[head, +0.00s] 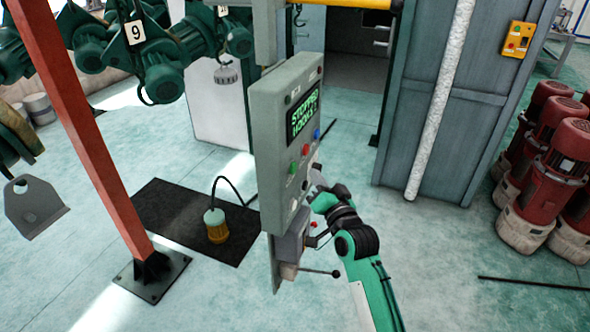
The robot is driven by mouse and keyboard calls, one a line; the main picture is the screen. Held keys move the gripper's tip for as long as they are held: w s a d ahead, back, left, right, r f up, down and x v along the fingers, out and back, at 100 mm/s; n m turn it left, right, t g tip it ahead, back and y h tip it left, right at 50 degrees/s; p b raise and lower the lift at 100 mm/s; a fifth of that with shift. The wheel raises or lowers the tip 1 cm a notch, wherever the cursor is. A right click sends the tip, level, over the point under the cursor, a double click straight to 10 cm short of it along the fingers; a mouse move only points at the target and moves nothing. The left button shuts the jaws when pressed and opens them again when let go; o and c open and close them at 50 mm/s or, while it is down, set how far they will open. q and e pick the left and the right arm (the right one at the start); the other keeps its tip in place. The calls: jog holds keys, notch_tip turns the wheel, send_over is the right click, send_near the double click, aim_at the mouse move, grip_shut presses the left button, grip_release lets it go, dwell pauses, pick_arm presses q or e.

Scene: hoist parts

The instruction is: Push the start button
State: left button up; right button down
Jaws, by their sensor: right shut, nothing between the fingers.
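A grey control box (270,140) stands in the middle, seen at an angle. Its dark screen (303,115) shows green text that reads like "STOPPED" over "HOOK 1". Below the screen are a green button (292,168), a red button (306,150) and a blue button (317,134). Which one is labelled start cannot be read. My right gripper (315,181) is shut and empty, close to the box's face, right of and a little below the green button. Whether it touches the box cannot be told. My left gripper is not in view.
A lower box with a lever (322,272) hangs under the control box, close to my right arm. A red post (85,140) stands left. Red motors (548,180) stand right.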

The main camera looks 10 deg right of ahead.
aim_at(293, 168)
jog(key=shift+w+a, duration=0.6)
jog(key=shift+a, duration=0.3)
jog(key=shift+w+a, duration=0.1)
dwell(1.4)
jog(key=shift+w+a+p, duration=0.15)
jog(key=shift+a+p, duration=0.1)
jog(key=shift+p, duration=0.05)
